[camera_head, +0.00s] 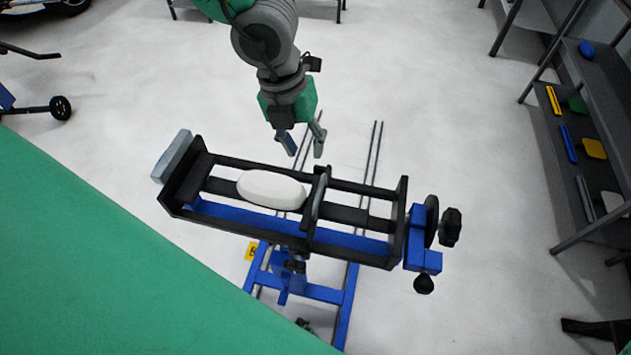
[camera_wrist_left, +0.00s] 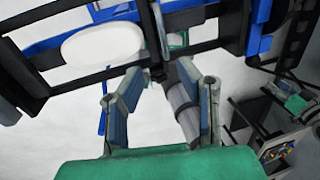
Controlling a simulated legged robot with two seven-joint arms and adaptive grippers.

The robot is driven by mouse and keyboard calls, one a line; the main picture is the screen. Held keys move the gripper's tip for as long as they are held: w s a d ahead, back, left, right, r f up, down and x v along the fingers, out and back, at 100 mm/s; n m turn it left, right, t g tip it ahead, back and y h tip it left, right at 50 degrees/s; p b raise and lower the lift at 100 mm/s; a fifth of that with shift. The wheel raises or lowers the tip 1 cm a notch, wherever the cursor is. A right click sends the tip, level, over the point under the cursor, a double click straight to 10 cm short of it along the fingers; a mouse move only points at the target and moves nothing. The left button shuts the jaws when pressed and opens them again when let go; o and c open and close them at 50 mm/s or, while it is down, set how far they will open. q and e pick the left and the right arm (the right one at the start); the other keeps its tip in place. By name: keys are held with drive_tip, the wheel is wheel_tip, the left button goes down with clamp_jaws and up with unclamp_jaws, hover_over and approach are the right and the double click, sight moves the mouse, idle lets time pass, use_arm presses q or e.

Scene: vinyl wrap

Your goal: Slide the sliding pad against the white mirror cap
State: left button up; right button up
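The white mirror cap (camera_head: 272,189) lies in the left part of a black and blue clamping frame (camera_head: 349,184). It also shows in the left wrist view (camera_wrist_left: 103,46). A dark upright crosspiece, which looks like the sliding pad (camera_head: 319,196), stands across the frame just right of the cap. I cannot tell whether the two touch. My left gripper (camera_head: 303,143) hangs above the frame's far side, behind the crosspiece. Its two fingers are apart with nothing between them, as the left wrist view (camera_wrist_left: 162,76) also shows. My right gripper is not in view.
A black knob (camera_head: 451,227) and blue block (camera_head: 422,252) sit at the frame's right end. A light grey pad (camera_head: 172,156) stands at its left end. A blue stand (camera_head: 322,293) carries the frame. Shelves (camera_head: 565,150) with colored tools stand at right. Open floor surrounds the stand.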

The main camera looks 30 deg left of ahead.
sight(321, 189)
use_arm(q)
drive_tip(key=d+f, duration=0.1)
drive_tip(key=f, duration=0.4)
drive_tip(key=d+f, duration=0.1)
drive_tip(key=f, duration=0.2)
drive_tip(key=shift+w+d, duration=0.3)
drive_tip(key=shift+w, duration=0.05)
wheel_tip(321, 189, down, 2)
drive_tip(key=shift+a+f+b, duration=0.1)
drive_tip(key=shift+f+b, duration=0.1)
drive_tip(key=shift+b, duration=0.4)
drive_tip(key=shift+w+a+f+b, duration=0.15)
drive_tip(key=shift+f+b, duration=0.25)
drive_tip(key=shift+f, duration=0.2)
drive_tip(key=shift+d+r, duration=0.1)
drive_tip(key=shift+d, duration=0.35)
clamp_jaws()
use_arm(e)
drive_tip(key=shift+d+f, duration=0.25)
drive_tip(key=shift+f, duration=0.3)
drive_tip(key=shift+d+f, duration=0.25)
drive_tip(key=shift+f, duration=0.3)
